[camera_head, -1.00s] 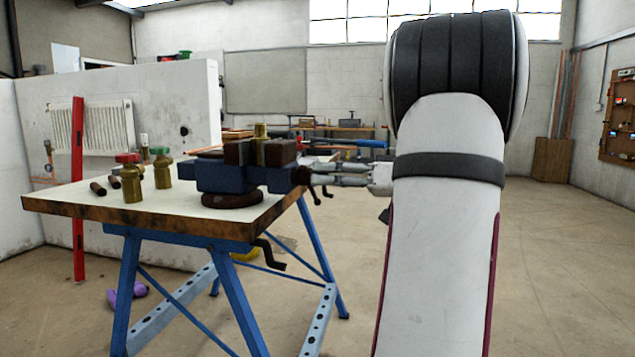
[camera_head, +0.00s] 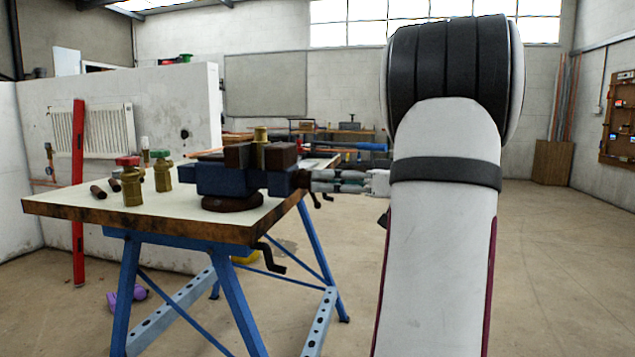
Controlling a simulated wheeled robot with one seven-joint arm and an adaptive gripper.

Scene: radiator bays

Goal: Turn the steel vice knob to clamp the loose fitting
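The blue bench vice (camera_head: 232,180) stands on the workbench near its right end, with dark jaw blocks on top. A brass fitting (camera_head: 261,135) stands upright between the jaws; whether they touch it I cannot tell. The vice knob (camera_head: 300,179) is a small dark, rust-brown end on the vice's right side. My gripper (camera_head: 313,181) reaches in from the right, level with the knob, its fingertips at the knob's right edge. Two pale fingers lie close together, one above the other. Whether they are closed around the knob is too small to tell.
The workbench (camera_head: 60,205) has blue trestle legs. Two brass valves, one red-topped (camera_head: 131,190) and one green-topped (camera_head: 162,175), stand left of the vice, near short dark pipe pieces (camera_head: 98,191). Floor right of my arm is clear.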

